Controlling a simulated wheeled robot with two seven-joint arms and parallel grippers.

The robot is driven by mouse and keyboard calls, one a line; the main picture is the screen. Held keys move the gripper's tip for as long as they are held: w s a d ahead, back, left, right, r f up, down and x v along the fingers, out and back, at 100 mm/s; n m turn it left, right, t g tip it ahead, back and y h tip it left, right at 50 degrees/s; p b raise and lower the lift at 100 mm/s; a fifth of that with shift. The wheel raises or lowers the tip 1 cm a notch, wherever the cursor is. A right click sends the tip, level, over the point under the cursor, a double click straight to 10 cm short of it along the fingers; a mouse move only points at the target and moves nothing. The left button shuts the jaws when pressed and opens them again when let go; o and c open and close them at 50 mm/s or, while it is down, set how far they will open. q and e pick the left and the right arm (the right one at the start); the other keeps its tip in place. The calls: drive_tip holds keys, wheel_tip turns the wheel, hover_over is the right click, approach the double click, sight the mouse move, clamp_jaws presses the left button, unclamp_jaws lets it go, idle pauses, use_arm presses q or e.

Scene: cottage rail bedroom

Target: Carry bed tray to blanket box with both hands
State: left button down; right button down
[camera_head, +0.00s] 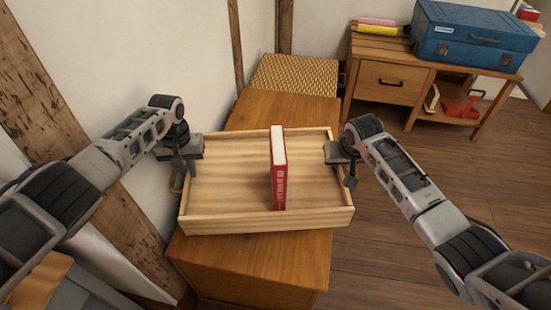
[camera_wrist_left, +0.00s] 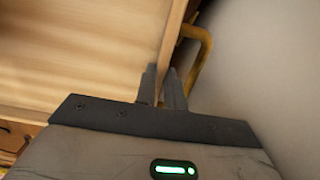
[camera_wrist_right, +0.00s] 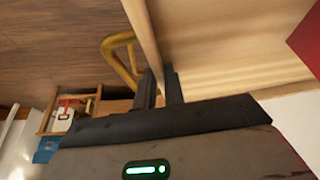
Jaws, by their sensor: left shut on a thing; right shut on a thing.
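The bed tray (camera_head: 230,185) is a shallow pale wooden tray with low walls and yellow side handles. A red book (camera_head: 279,170) stands upright in it, slightly right of its middle. My left gripper (camera_head: 182,165) is shut on the tray's left wall, beside the yellow handle (camera_wrist_left: 198,50). My right gripper (camera_head: 348,165) is shut on the right wall, beside the other yellow handle (camera_wrist_right: 118,52). The tray is above a brown wooden chest (camera_head: 255,262); I cannot tell whether it touches it. I cannot tell for sure whether this chest is the blanket box.
A woven-topped piece (camera_head: 295,75) stands behind the chest. At the back right, a wooden desk (camera_head: 390,85) holds a blue case (camera_head: 470,35) and yellow and pink items. A red object (camera_head: 460,108) is on its lower shelf. A wall runs along the left; open floor (camera_head: 410,170) lies right.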

sight(191, 179)
idle(0.3)
